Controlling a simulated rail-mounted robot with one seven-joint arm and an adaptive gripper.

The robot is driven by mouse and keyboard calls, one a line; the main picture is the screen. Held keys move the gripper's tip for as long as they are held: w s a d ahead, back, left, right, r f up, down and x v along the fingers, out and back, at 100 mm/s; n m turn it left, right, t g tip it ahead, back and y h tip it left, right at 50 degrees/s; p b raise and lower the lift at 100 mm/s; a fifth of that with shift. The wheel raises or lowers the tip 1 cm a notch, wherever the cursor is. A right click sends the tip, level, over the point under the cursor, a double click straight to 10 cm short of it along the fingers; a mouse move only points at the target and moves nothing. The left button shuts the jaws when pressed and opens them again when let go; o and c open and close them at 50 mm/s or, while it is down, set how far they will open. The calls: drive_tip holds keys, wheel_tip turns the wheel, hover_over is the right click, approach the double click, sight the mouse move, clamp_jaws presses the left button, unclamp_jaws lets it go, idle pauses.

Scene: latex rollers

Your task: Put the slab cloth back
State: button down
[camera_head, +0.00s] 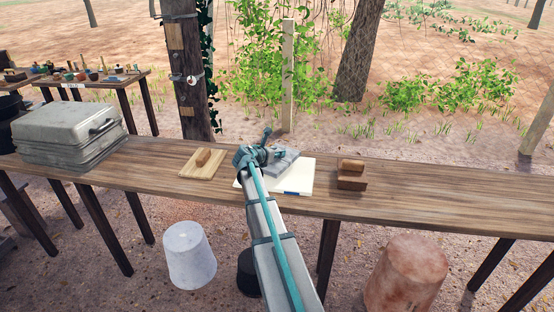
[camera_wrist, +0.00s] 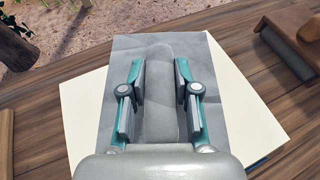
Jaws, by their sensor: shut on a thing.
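The slab cloth appears as a flat grey piece with a rounded ridge along its middle; it shows in the wrist view (camera_wrist: 235,125) and in the head view (camera_head: 287,164). My gripper (camera_wrist: 160,95) has one finger on each side of the ridge and is shut on it. In the head view my gripper (camera_head: 266,156) is over the table's middle and hides part of the cloth. Below the cloth is a cream board (camera_head: 303,180), which shows at its sides in the wrist view (camera_wrist: 85,105). I cannot tell whether cloth and board touch.
The long wooden table (camera_head: 430,190) holds a wooden board with a small block (camera_head: 203,158) left of the cream board and a wooden block tool (camera_head: 352,175) to its right. A metal case (camera_head: 68,135) stands at the left end. The table's right part is clear.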

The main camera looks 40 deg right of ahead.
sight(277, 159)
drive_tip(key=shift+w+d+f, duration=0.4)
drive_tip(key=shift+w+f, duration=0.05)
drive_tip(key=shift+f, duration=0.15)
drive_tip(key=shift+w+d+f+p, duration=0.1)
drive_tip(key=shift+f+p, duration=0.2)
drive_tip(key=shift+f, duration=1.45)
drive_tip(key=shift+f, duration=0.15)
drive_tip(key=c, duration=0.8)
unclamp_jaws()
drive_tip(key=shift+c, duration=0.2)
drive_tip(key=shift+r, duration=0.2)
drive_tip(key=b+v, duration=0.2)
drive_tip(key=v, duration=1)
drive_tip(key=shift+f, duration=0.1)
